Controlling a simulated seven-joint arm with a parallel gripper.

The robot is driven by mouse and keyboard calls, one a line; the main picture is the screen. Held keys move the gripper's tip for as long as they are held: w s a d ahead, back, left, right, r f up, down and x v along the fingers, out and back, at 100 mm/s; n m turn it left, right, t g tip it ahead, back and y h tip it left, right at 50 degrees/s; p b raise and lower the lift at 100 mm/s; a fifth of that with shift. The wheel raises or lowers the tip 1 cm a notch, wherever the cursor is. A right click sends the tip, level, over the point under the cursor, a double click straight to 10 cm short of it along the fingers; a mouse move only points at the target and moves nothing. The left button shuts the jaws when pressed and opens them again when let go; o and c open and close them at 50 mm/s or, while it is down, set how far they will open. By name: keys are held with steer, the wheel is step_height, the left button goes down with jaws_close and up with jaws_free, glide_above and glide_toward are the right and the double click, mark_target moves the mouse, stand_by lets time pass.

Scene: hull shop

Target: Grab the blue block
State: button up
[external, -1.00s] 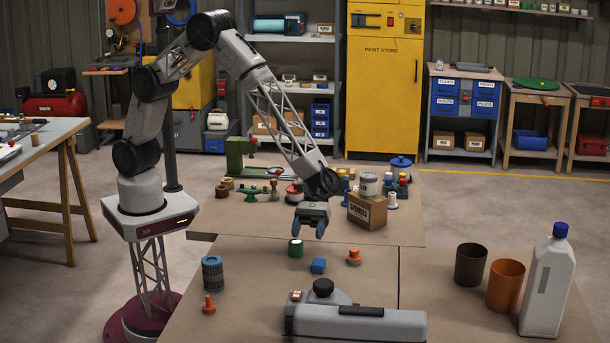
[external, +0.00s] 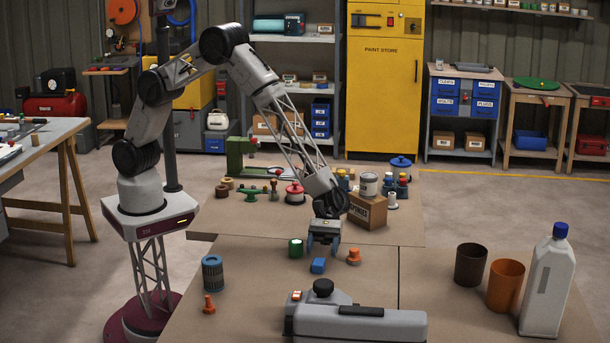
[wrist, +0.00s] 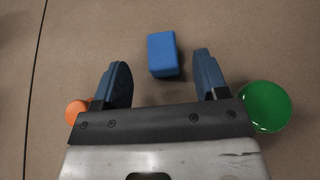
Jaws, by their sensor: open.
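My gripper (external: 322,254) is open and empty, pointing down above and slightly behind the block. Its two blue-grey fingers also show in the wrist view (wrist: 160,72), apart from the block.
A grey tool case (external: 360,323) lies in front. A cardboard box (external: 368,212) stands behind. Brown and orange cups (external: 506,287) and a white bottle (external: 547,285) stand right.

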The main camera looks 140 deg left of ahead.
mark_target(318, 263)
steer(key=shift+w+d+f, duration=0.2)
steer(key=shift+w+d, duration=0.1)
steer(key=shift+d, duration=0.05)
steer(key=shift+x, duration=2.65)
steer(key=shift+s, duration=0.1)
steer(key=c, duration=1)
steer(key=shift+r, duration=5)
